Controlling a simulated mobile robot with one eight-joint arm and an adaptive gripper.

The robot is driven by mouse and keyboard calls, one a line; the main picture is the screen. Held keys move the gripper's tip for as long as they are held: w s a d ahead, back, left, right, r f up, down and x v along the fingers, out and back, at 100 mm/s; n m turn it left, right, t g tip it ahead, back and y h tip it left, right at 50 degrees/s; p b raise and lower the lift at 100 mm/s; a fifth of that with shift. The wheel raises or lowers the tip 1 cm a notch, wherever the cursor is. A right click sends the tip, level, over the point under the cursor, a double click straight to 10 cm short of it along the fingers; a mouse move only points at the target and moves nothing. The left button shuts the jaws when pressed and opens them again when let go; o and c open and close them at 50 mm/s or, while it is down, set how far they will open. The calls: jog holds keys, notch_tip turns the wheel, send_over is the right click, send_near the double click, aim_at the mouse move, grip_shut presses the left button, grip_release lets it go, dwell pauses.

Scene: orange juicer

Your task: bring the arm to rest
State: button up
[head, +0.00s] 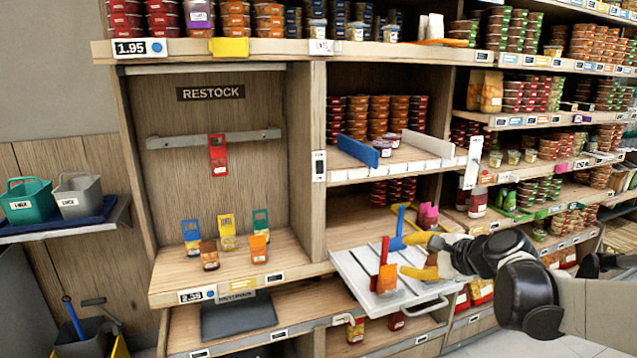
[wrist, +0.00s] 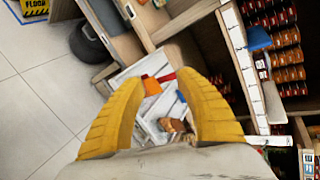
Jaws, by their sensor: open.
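My gripper (head: 412,256) has yellow fingers and is open, with nothing between them. In the head view it is over the right part of a pale slatted tray (head: 352,284). The wrist view looks down between the spread fingers (wrist: 155,42) onto the tray. My dark arm (head: 505,250) reaches in from the right edge of the head view. An orange pouch with a red tag (head: 387,278) stands on the tray, apart from the fingers; it also shows in the wrist view (wrist: 151,87). A blue upright piece (head: 397,228) shows close beside the upper finger.
A restock bay (head: 211,93) at left holds one red-tagged pouch (head: 218,156) on its rail and several pouches on its lower shelf. Stocked shelves (head: 560,60) fill the right side. Baskets (head: 78,195) stand on a side shelf at far left. Open floor (wrist: 40,95) shows in the wrist view.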

jog(key=s+a+f+n+g+h, duration=0.1)
jog(key=s+f+n+h, duration=0.1)
jog(key=s+n, duration=0.6)
jog(key=s+a+f+n+g+h, duration=0.1)
jog(key=s+n, duration=0.8)
jog(key=s, duration=1.2)
notch_tip(320, 180, down, 3)
jog(key=g+h, duration=0.1)
jog(key=h, duration=0.1)
jog(key=shift+g+h, duration=0.3)
